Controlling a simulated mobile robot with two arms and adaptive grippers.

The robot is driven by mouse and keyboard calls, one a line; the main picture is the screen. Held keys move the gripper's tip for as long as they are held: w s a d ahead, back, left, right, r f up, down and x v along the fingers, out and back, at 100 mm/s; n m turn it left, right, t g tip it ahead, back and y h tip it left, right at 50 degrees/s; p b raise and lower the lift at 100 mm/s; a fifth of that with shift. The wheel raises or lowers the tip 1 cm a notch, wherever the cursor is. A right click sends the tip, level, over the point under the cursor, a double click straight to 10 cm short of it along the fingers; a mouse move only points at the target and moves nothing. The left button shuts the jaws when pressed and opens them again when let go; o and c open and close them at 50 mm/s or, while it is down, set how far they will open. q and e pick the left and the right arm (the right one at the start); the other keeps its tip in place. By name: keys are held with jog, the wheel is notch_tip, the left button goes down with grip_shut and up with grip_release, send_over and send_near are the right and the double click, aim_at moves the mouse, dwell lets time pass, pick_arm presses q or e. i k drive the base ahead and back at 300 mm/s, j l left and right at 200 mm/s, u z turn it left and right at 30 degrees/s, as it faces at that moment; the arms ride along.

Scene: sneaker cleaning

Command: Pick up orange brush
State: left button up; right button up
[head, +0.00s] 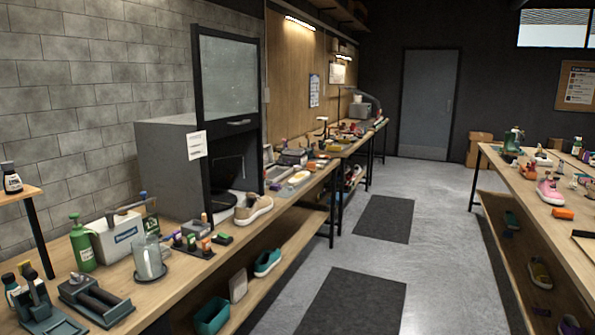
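An orange block-shaped item (563,213) lies on the right workbench (520,192), in front of a pink sneaker (549,190). It may be the orange brush, but it is too small to tell. Another small orange item (206,244) stands among small bottles on a dark tray on the left workbench (172,283). I cannot tell whether it is a brush. Neither of my grippers is in view.
A grey cabinet (165,170) with a raised glass door stands on the left bench. A tan sneaker (253,209), a green spray bottle (82,246) and a clear jug (148,258) are near it. The aisle with dark mats (383,219) is clear up to a grey door (429,105).

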aim_at(311, 166)
jog(key=i+l+z, duration=0.1)
jog(key=i+z, duration=0.2)
jog(key=i, duration=0.65)
jog(key=i+z, duration=0.1)
jog(key=i, duration=2.2)
